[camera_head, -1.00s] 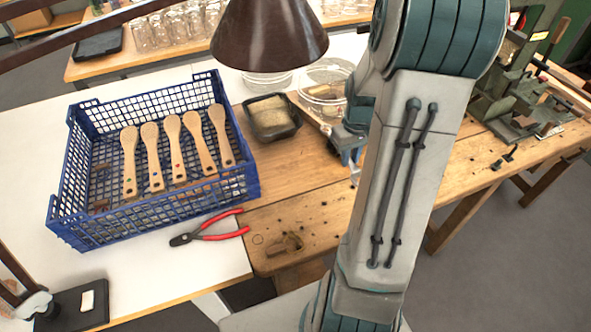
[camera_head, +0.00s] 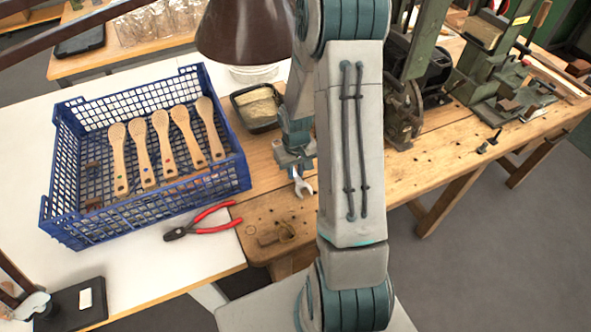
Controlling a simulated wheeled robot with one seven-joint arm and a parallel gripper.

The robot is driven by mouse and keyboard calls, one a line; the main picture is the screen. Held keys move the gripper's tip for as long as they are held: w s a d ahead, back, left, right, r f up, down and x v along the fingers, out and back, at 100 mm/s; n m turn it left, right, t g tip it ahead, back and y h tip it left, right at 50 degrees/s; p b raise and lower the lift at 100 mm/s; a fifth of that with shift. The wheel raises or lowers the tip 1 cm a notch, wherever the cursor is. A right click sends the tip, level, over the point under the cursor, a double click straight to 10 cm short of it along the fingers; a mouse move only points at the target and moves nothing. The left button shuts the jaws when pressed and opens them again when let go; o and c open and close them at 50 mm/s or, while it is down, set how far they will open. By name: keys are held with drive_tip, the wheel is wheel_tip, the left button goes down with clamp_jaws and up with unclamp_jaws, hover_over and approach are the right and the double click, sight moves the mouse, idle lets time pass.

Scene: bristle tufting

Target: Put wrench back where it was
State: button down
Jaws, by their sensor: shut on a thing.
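The wrench (camera_head: 303,186) shows as a small silver open-ended head pointing down, just above or at the wooden bench top. My gripper (camera_head: 296,165) is shut on it, to the left of my large grey arm link. The upper part of the wrench is hidden in the jaws. I cannot tell whether its tip touches the bench.
A blue crate (camera_head: 150,213) with several wooden brushes stands on the white table at left. Red-handled pliers (camera_head: 204,222) lie in front of it. A dark tray (camera_head: 256,107), a lamp shade (camera_head: 246,32) and green machines (camera_head: 497,50) stand nearby. The wooden bench (camera_head: 440,155) is mostly clear at right.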

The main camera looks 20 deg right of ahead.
drive_tip(key=shift+f, duration=0.2)
drive_tip(key=shift+f, duration=0.2)
drive_tip(key=c, duration=1.3)
unclamp_jaws()
drive_tip(key=shift+r, duration=0.1)
